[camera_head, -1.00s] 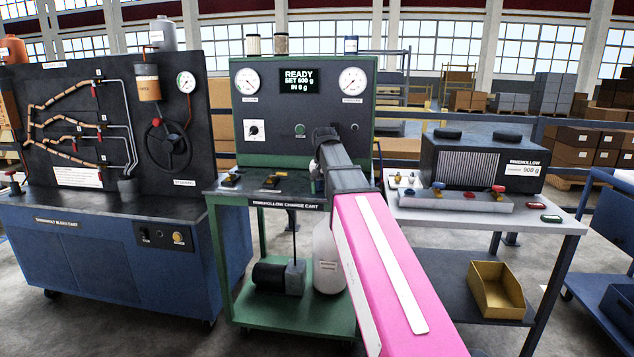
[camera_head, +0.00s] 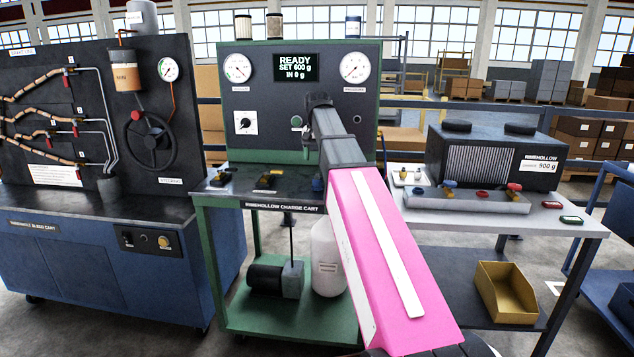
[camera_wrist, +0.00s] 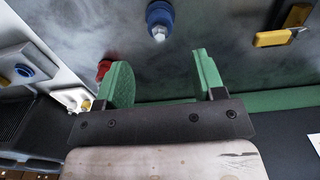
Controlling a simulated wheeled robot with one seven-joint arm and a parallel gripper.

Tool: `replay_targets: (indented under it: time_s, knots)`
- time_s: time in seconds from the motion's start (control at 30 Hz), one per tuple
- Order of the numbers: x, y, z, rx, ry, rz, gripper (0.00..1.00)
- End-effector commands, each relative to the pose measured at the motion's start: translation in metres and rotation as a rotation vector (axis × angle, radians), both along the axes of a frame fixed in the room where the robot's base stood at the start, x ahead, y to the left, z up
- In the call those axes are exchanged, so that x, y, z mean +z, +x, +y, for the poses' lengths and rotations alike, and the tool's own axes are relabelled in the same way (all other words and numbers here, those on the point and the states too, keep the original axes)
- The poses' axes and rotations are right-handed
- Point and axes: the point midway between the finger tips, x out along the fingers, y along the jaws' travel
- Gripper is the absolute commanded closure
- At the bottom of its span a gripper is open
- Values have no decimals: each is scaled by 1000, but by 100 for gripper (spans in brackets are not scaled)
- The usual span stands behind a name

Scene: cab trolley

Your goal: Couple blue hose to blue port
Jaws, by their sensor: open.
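In the wrist view, my gripper (camera_wrist: 160,80) has two green fingers spread apart with nothing between them. Beyond the fingers, a blue fitting with a metal tip (camera_wrist: 159,17), which looks like the blue hose end, sits at the dark cart top. It stands apart from the fingers. At the left of the wrist view, another blue fitting (camera_wrist: 25,71) sits on a pale surface. In the head view, a blue port (camera_head: 449,184) shows on the grey manifold (camera_head: 468,202) before the 900 g box. My arm hides the fingers there, and any hose run cannot be made out.
A red fitting (camera_wrist: 104,68) lies close to the left finger. A yellow-and-black piece (camera_wrist: 280,37) is at upper right. The green charge cart (camera_head: 270,207) stands ahead, with the blue cart (camera_head: 80,240) to its left. A yellow bin (camera_head: 505,293) sits under the right table.

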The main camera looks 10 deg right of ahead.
Motion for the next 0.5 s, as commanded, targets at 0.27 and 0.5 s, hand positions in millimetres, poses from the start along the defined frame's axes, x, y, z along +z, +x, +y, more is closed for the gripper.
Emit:
replay_targets:
  time_s: [0.27,0.5]
  knots:
    - [-21,-1,0,0,0,2,37]
    - [-52,-1,0,0,0,2,37]
